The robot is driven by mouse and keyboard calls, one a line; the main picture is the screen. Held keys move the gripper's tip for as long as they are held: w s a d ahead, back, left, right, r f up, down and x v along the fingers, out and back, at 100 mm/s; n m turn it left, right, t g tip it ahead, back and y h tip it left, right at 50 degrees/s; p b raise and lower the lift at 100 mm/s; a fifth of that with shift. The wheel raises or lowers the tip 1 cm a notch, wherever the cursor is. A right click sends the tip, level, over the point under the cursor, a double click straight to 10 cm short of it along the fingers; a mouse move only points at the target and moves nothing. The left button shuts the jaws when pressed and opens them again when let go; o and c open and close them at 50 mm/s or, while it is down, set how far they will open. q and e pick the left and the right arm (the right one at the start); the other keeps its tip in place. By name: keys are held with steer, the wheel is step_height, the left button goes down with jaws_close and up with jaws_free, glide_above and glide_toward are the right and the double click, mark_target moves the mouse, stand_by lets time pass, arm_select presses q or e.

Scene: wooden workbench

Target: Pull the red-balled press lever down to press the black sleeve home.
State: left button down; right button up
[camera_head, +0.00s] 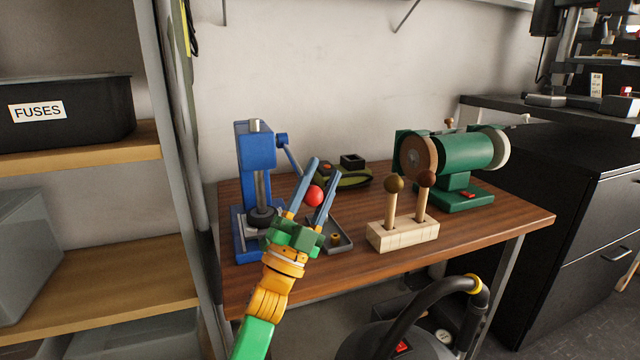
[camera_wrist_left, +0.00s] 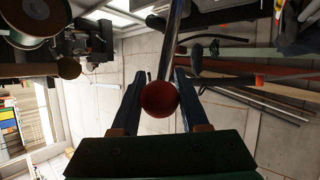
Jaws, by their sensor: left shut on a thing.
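The blue press (camera_head: 254,153) stands upright at the left of the workbench. Its lever (camera_head: 291,158) slopes down and right from the pivot to a red ball (camera_head: 315,196). My left gripper (camera_head: 324,168) is shut on the red ball, with a finger on each side. In the left wrist view the red ball (camera_wrist_left: 159,99) sits between the fingers, with the lever rod (camera_wrist_left: 170,45) running up from it. A black round part, seemingly the black sleeve (camera_head: 262,215), is under the ram on the press base; how far it is seated cannot be told. My right gripper is not in view.
A grey tray (camera_head: 343,246) with a small brass part lies right of the press, partly behind my gripper. A wooden block (camera_head: 403,236) with two ball-topped pegs and a green bench grinder (camera_head: 455,152) stand further right. Dark blocks (camera_head: 352,160) sit behind.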

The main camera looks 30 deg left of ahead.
mark_target(308, 203)
arm_select(q)
steer(key=shift+f, duration=0.15)
steer(key=shift+c, duration=2.2)
jaws_free()
steer(key=shift+d, duration=0.1)
steer(key=shift+s+f, duration=0.25)
steer(key=shift+f, duration=0.05)
steer(key=s, duration=0.1)
steer(key=s+f, duration=0.1)
steer(key=shift+s+a+f, duration=0.2)
steer(key=shift+s+f, duration=0.05)
steer(key=shift+s, duration=0.15)
steer(key=s+a, duration=0.1)
steer(key=s, duration=0.9)
steer(key=shift+s+p, duration=0.35)
steer(key=shift+p, duration=0.1)
steer(key=shift+a, duration=0.1)
